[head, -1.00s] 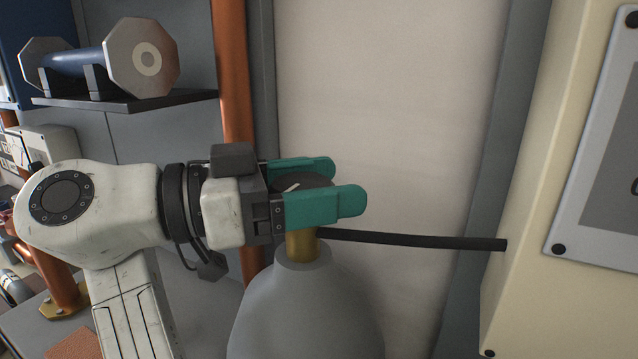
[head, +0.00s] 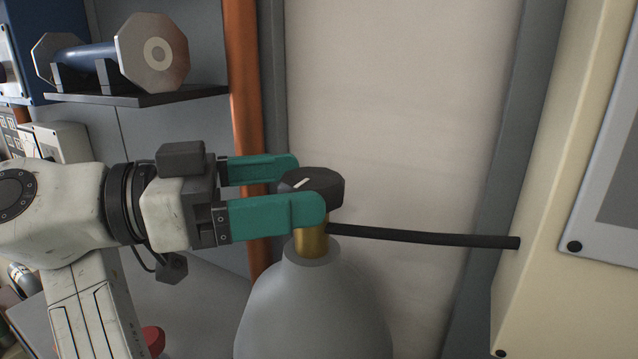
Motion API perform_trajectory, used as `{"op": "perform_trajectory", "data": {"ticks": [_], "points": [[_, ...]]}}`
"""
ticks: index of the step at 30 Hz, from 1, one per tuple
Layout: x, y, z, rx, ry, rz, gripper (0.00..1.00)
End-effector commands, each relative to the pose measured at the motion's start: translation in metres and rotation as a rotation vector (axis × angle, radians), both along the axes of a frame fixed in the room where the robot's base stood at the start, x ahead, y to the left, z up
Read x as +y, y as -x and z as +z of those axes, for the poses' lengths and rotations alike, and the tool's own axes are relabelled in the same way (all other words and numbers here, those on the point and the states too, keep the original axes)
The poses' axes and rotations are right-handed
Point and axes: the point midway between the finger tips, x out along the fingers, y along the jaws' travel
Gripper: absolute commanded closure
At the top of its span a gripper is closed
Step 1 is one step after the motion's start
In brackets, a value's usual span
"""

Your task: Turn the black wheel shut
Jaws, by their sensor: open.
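The black wheel (head: 322,184) sits on top of a brass valve stem (head: 311,241) on the neck of a grey cylinder (head: 312,310). It has a white mark on its top, slanting up to the right. My gripper (head: 308,186) comes in from the left with its two teal fingers apart. The fingertips lie at the left part of the wheel, one on the far side and one on the near side. The near fingertip hides part of the wheel's near edge. I cannot tell whether either finger touches it.
A copper pipe (head: 243,100) stands behind my gripper. A shelf (head: 140,97) with a blue spool-like part (head: 88,60) is at upper left. A pale panel (head: 390,100) is behind the wheel.

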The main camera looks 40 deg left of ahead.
Motion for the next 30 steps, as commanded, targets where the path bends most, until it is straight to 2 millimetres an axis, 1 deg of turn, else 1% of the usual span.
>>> {"op": "perform_trajectory", "data": {"ticks": [1, 6, 12, 30], "points": [[0.006, 0.01, -0.001, 0.0, 0.001, 0.002, 0.07], [0.022, 0.033, -0.001, 0.001, 0.002, 0.001, 0.07], [0.03, 0.048, 0.0, 0.001, 0.001, 0.0, 0.07], [0.031, 0.049, -0.001, 0.001, 0.001, -0.002, 0.07]]}}
